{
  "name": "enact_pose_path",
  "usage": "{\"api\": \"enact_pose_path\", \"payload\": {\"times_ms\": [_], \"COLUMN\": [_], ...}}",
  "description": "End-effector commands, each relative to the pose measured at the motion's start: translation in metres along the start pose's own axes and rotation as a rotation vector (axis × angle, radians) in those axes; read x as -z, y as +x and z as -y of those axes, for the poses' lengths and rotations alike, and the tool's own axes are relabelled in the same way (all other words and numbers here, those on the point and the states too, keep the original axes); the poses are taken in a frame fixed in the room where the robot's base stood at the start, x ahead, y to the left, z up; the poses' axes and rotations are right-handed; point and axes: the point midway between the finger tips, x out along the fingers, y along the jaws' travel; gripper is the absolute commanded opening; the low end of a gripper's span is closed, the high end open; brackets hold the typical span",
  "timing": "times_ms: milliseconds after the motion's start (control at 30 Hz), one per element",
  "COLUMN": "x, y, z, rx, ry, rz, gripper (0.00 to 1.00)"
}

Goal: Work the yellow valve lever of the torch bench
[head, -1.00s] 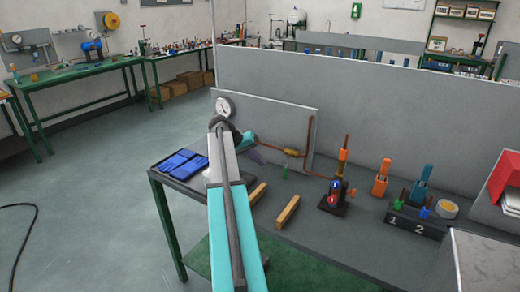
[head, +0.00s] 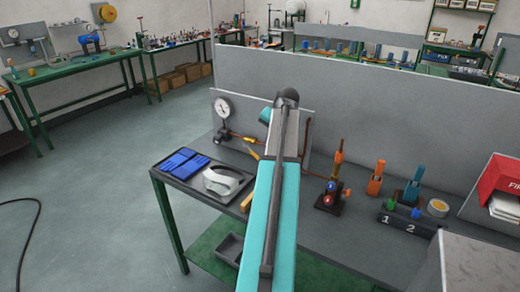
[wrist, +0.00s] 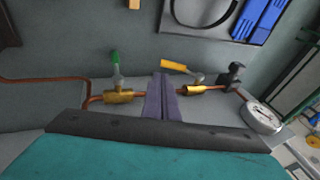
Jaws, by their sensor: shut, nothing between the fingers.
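The yellow valve lever (wrist: 175,66) shows in the wrist view, slanting from its pivot on a brass valve (wrist: 195,89) in a copper pipe. In the head view the lever (head: 253,153) is a small yellow bar just left of my arm. My gripper (wrist: 163,76) is shut and empty, its purple fingers together close beside the lever. A narrow gap seems to lie between fingers and valve; contact with the lever cannot be told. The fingers are hidden behind my arm in the head view. A green-handled valve (wrist: 117,95) sits on the other side of the fingers.
A round gauge (head: 222,107) stands at the pipe's left end, against the grey panel. A tray with blue gloves (head: 180,163) and a white-framed item (head: 222,181) lie left of my arm. A torch stand (head: 331,195) stands to the right on the bench.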

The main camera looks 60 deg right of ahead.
Motion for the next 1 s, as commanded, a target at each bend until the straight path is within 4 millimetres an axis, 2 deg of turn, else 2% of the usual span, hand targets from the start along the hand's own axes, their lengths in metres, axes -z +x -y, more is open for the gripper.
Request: {"api": "enact_pose_path", "payload": {"times_ms": [33, 100, 300, 767, 1000], "x": [0.003, 0.005, 0.009, 0.010, 0.011], "y": [-0.013, -0.023, -0.035, -0.033, -0.020], "z": [0.001, 0.003, 0.006, 0.005, 0.007], "rx": [0.036, 0.082, 0.144, 0.145, 0.143], "ry": [0.023, 0.047, 0.082, 0.084, 0.084], "rz": [0.001, 0.005, 0.011, 0.010, 0.011], "gripper": [0.00, 0.00, 0.00, 0.00, 0.00]}}
